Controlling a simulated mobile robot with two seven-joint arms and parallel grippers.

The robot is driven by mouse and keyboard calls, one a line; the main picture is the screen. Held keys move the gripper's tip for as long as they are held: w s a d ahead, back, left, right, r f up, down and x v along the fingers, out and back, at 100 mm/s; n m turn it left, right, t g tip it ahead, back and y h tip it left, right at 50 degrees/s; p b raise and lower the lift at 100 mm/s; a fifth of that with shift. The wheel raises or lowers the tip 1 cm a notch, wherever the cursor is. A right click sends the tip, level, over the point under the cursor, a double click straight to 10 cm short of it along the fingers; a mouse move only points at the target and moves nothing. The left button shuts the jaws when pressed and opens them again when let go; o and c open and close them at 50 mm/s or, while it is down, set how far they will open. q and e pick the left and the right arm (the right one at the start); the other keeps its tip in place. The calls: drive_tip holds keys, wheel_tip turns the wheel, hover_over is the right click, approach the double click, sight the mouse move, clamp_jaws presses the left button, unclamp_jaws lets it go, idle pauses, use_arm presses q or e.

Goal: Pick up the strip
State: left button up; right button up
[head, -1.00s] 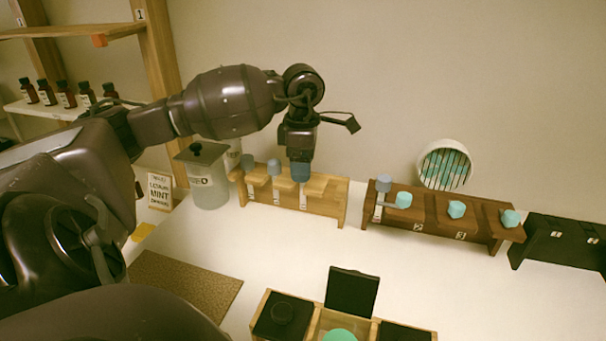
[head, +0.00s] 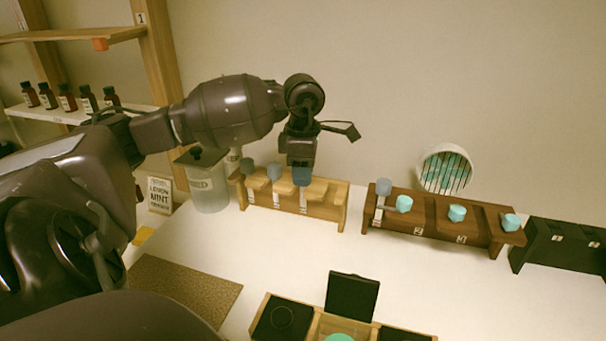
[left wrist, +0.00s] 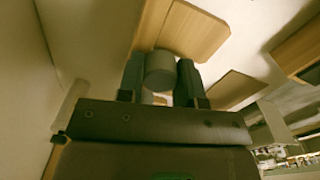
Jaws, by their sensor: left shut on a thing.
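My left gripper (head: 302,180) is at the right-hand place of the light wooden rack (head: 327,212). It is shut on the grey-blue round top of a strip (head: 303,201), whose pale lower part hangs in front of the rack. In the left wrist view, the grey round top (left wrist: 160,72) sits between the two fingers. Two more strips with grey-blue tops (head: 248,166) (head: 275,172) stand in the same rack, to the left. My right gripper is not in view.
A dark brown rack (head: 430,222) with a grey-topped strip and teal pieces stands to the right, then a black rack (head: 560,245). A round white-rimmed basket (head: 444,168) is behind. A glass jar (head: 210,190) stands left. An open wooden box (head: 318,325) is in front.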

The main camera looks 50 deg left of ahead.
use_arm(q)
wheel_tip(320, 180, up, 20)
drive_tip(key=p, duration=0.1)
idle(0.8)
